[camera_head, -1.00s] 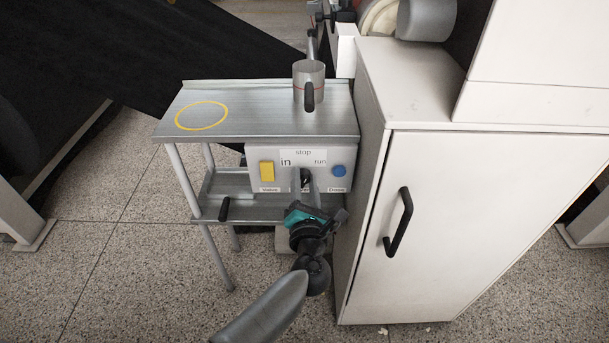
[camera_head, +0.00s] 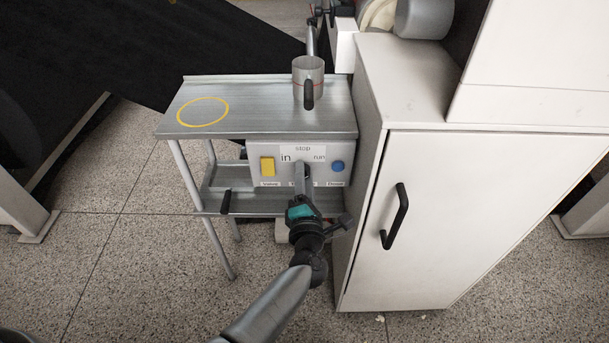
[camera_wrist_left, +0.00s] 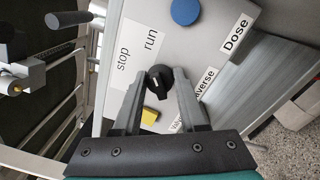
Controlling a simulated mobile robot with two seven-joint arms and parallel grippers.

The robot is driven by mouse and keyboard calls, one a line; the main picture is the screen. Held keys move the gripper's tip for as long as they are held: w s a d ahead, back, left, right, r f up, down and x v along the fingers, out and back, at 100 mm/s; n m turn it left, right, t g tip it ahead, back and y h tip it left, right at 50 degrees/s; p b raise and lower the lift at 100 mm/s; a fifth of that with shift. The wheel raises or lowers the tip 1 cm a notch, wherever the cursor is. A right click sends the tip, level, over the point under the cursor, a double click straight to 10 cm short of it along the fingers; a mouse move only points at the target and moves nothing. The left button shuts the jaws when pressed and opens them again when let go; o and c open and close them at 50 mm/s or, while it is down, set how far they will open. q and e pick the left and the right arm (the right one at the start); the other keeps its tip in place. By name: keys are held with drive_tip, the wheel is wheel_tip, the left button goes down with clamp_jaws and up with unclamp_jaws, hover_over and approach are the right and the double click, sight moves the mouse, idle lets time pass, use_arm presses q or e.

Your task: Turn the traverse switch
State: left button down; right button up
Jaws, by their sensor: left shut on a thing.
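The traverse switch is a black rotary knob (camera_wrist_left: 160,80) on the grey control box (camera_head: 262,150) under the small metal table. My left gripper (camera_head: 303,172) reaches up to the box front from below. In the left wrist view its two fingers (camera_wrist_left: 158,76) are closed around the knob, one on each side. The labels "stop" and "run" (camera_wrist_left: 137,56) sit beside the knob there, and a "Traverse" label is partly covered by a finger. In the head view the gripper hides most of the knob. My right gripper is not in view.
A yellow button (camera_head: 267,166) and a blue button (camera_head: 337,167) flank the switch. A metal mug (camera_head: 308,80) stands on the table (camera_head: 250,115) beside a yellow ring. A white cabinet (camera_head: 460,210) with a black handle stands close on the right. Floor at front left is clear.

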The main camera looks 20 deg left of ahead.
use_arm(q)
drive_tip(key=shift+c, duration=2.3)
unclamp_jaws()
drive_tip(key=p+v, duration=0.2)
drive_tip(key=v, duration=1.3)
drive_tip(key=shift+s+p, duration=0.15)
drive_tip(key=shift+p, duration=0.25)
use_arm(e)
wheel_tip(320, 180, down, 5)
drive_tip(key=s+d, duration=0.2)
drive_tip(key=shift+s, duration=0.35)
use_arm(q)
drive_tip(key=shift+f, duration=0.1)
